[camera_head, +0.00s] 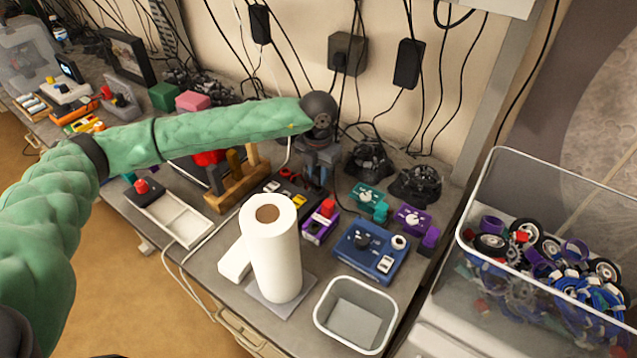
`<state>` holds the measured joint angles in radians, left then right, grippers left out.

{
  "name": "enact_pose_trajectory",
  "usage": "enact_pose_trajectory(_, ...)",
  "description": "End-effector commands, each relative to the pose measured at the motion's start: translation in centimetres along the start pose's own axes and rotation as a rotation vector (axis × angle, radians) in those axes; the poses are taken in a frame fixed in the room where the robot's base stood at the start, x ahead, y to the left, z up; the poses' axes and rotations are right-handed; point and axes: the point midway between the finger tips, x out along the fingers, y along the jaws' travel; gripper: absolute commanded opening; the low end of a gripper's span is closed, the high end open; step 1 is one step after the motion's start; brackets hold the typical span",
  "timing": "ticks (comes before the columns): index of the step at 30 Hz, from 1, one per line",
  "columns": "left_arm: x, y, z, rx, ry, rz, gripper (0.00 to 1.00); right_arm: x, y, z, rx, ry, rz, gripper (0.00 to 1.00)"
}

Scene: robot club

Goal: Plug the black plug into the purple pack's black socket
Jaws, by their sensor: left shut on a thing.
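My left gripper (317,182) reaches over the bench and points down, just behind a purple pack (317,228) with a red part (327,208) on top. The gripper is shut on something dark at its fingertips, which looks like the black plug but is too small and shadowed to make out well. A second purple unit (411,218) lies to the right on the bench. I cannot make out a black socket on either purple thing. My right gripper is not in view.
A paper roll (280,262) stands in front of the purple pack. A blue box (368,251), a teal unit (366,195) and an empty white bin (355,316) are close by. Cables hang along the wall. A clear crate (470,262) of parts stands right.

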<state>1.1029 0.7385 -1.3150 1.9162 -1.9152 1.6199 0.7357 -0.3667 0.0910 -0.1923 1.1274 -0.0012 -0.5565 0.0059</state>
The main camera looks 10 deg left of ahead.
Motion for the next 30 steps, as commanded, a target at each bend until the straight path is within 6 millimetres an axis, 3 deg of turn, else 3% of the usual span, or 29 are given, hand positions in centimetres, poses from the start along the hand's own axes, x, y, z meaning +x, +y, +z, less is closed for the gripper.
enact_pose_trajectory(11, -0.2, 0.0, 0.0, 0.000, 0.000, 0.000, 0.02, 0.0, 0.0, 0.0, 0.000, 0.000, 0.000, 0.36)
enact_pose_trajectory(30, -2.7, 0.0, 0.0, 0.000, -0.001, -0.001, 0.02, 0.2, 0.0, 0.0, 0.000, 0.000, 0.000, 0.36)
